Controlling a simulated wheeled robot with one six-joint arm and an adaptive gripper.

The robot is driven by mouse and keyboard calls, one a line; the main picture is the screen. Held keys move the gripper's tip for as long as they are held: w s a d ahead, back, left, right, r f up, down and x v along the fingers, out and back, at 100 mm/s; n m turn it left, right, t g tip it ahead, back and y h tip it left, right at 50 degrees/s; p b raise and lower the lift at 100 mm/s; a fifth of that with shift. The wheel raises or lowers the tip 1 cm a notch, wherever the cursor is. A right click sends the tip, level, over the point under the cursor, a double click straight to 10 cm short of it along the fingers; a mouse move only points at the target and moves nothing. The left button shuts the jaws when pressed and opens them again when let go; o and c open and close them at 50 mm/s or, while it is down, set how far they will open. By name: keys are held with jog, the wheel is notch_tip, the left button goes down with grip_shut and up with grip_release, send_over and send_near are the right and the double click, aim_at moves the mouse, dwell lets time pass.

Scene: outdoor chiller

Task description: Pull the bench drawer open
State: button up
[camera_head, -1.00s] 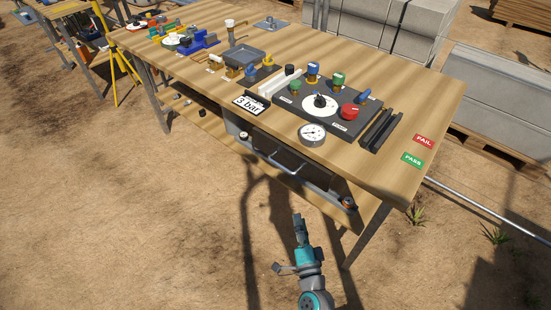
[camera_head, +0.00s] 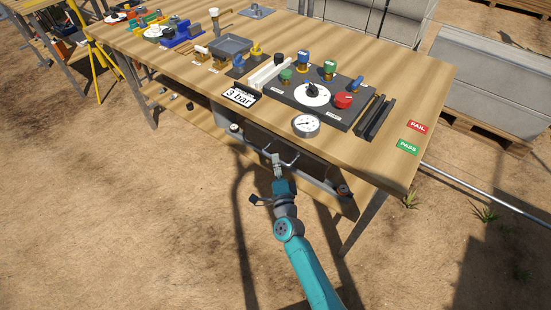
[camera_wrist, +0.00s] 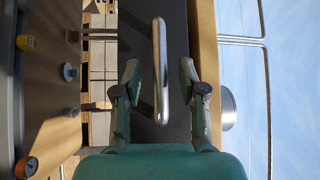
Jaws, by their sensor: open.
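The bench drawer (camera_head: 312,166) is a dark grey box front under the wooden bench top, and it looks shut. Its metal bar handle (camera_head: 291,163) runs along the front. The handle also shows upright in the wrist view (camera_wrist: 160,70), between the two fingers. My gripper (camera_head: 278,160) is at the handle in the head view. In the wrist view my gripper (camera_wrist: 160,82) is open, with a finger on each side of the bar and a gap to both. The drawer front (camera_wrist: 183,125) fills the background there.
The bench top (camera_head: 355,155) carries a control panel (camera_head: 315,95), a pressure gauge (camera_head: 306,125) and a "3 bar" sign (camera_head: 239,96) above the drawer. A lower shelf (camera_head: 190,112) holds small parts. Bare ground (camera_head: 100,220) lies open in front.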

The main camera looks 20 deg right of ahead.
jog(key=shift+w+d+r, duration=0.15)
jog(key=shift+w, duration=0.9)
grip_shut()
